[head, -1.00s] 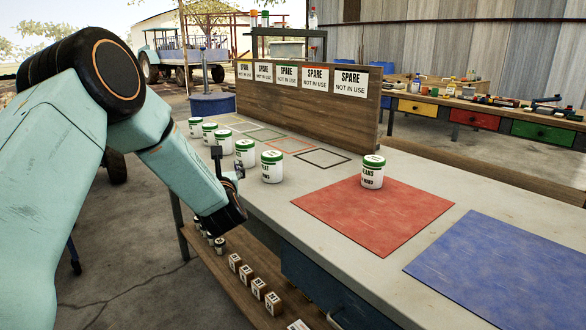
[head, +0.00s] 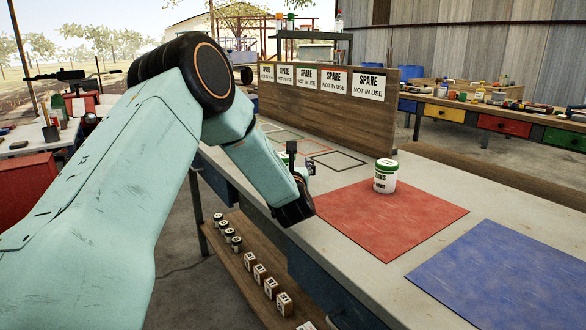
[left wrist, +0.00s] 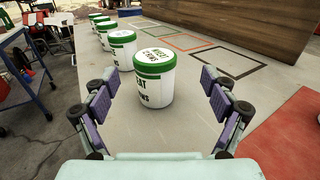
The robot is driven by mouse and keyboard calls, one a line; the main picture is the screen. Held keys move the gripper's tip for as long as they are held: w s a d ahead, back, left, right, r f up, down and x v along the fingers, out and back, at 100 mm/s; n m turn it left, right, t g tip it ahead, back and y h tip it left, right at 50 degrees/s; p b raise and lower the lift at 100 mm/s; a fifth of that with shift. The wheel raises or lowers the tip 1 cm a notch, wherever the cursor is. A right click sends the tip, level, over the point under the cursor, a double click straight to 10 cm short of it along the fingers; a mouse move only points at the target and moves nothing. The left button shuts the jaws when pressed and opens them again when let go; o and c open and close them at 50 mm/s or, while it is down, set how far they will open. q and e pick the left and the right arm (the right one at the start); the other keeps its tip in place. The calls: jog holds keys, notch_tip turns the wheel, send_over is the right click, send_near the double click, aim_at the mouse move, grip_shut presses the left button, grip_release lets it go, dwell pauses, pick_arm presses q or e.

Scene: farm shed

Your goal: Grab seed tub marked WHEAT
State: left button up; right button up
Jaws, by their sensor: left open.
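A white seed tub with a green-rimmed lid (left wrist: 154,84) stands upright on the bench in the left wrist view. The visible end of its front label reads "EAT", which fits WHEAT. My left gripper (left wrist: 158,98) is open, with one finger to each side of this tub and visible gaps between. In the head view my left gripper (head: 303,172) is over the bench edge, and the arm hides most of the tubs. Another tub (head: 385,176), its label ending in "EANS", stands on the red mat (head: 420,222). My right gripper is out of view.
Several similar tubs, the nearest one (left wrist: 122,48) close behind, stand in a row. Empty coloured outlines (left wrist: 234,70) lie before a wooden board (head: 320,105) with SPARE signs. A blue mat (head: 510,265) is clear. Small boxes (head: 272,288) line the lower shelf.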

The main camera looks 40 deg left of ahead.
aim_at(285, 155)
pick_arm(q)
jog(key=shift+w+a+f, duration=0.15)
jog(key=shift+w+a, duration=0.05)
jog(key=shift+a, duration=0.2)
jog(key=shift+w+a+f, duration=0.15)
jog(key=shift+a, duration=0.25)
jog(key=x, duration=0.1)
jog(key=b+x, duration=0.1)
jog(key=x, duration=0.3)
jog(key=shift+s+f, duration=0.1)
jog(key=shift+f, duration=0.2)
jog(key=shift+r, duration=0.15)
jog(key=shift+d, duration=0.1)
jog(key=c, duration=1.4)
